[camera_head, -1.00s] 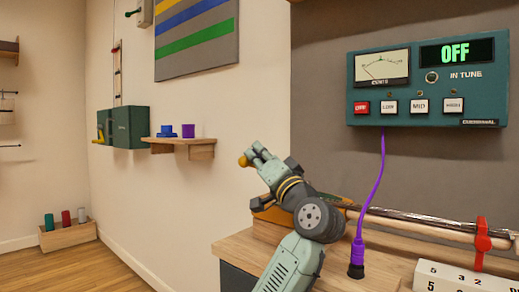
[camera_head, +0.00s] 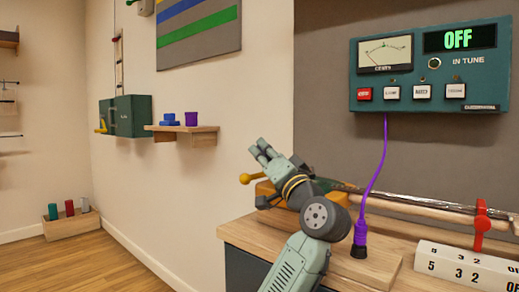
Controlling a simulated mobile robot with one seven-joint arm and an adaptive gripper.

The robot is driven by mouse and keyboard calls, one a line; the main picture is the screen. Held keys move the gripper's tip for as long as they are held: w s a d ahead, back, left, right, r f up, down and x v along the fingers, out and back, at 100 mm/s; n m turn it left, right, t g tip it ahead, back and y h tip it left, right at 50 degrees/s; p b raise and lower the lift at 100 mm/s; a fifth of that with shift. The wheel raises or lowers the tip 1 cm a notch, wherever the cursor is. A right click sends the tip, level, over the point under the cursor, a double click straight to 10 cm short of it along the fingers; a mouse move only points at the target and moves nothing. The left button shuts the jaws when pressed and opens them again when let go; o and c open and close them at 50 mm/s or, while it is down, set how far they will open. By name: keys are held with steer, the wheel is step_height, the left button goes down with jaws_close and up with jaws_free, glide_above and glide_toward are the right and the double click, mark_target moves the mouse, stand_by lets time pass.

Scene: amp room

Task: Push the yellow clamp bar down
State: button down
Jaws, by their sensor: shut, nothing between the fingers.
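A yellow bar with a round knob (camera_head: 246,178) sticks out to the left from behind my gripper, at the left end of the workbench. My gripper (camera_head: 262,149) is shut and empty. Its fingers point up and left, and their tips are above and slightly right of the knob in the picture. I cannot tell whether the gripper touches the bar.
A purple cable (camera_head: 375,185) hangs from the green tuner box (camera_head: 430,68) to a plug on the bench (camera_head: 240,232). A red clamp (camera_head: 481,225) and a white numbered block (camera_head: 465,268) are at the right. A wall shelf (camera_head: 182,132) holds blue and purple pieces.

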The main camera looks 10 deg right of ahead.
steer(key=v, duration=1.1)
